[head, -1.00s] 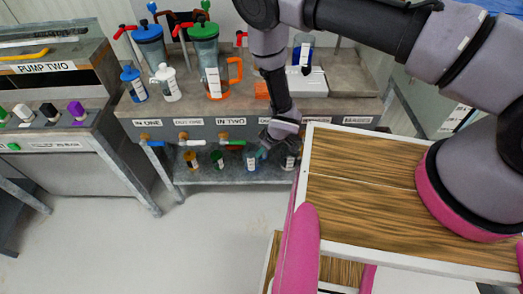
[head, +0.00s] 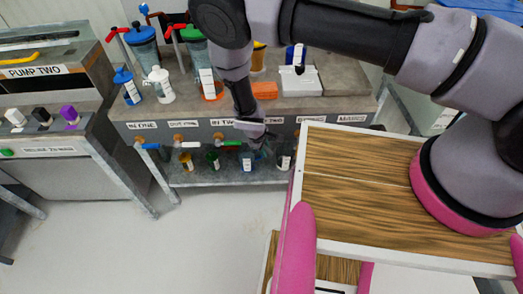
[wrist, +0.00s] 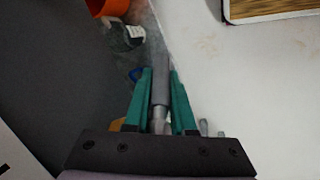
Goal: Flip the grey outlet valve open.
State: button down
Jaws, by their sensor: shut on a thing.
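My gripper (head: 259,153) is at the front of the pump bench, to the right of the green valve lever (head: 228,143). In the wrist view its two teal fingers (wrist: 160,74) are on either side of a slim grey lever (wrist: 160,92), the grey outlet valve's handle, and are shut on it. The lever runs lengthwise between the fingers, and its tip shows just past them. In the head view my gripper and wrist hide the grey valve. A blue lever (head: 148,146) and a white lever (head: 187,144) are farther left along the same front.
Small bottles (head: 247,163) stand on the shelf below the valves. Jugs and bottles, a white box (head: 300,85) and an orange block (head: 265,90) are on the bench top. A wooden-topped surface (head: 360,180) fills the right foreground. The floor (head: 150,250) is clear at left.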

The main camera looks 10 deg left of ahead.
jog(key=h, duration=0.1)
jog(key=d+h, duration=0.1)
jog(key=h, duration=0.1)
jog(key=shift+w+r+t, duration=0.2)
jog(key=shift+r+t, duration=0.2)
jog(key=shift+d+r+n+t+h, duration=0.15)
jog(key=shift+d+r+n+h, duration=0.1)
jog(key=shift+h, duration=0.3)
jog(key=shift+d+r+n+t+h, duration=0.15)
jog(key=shift+d+h, duration=0.1)
jog(key=shift+h, duration=0.3)
jog(key=shift+w, duration=0.1)
jog(key=c, duration=1)
grip_release()
jog(key=v, duration=1)
jog(key=shift+a+r, duration=0.25)
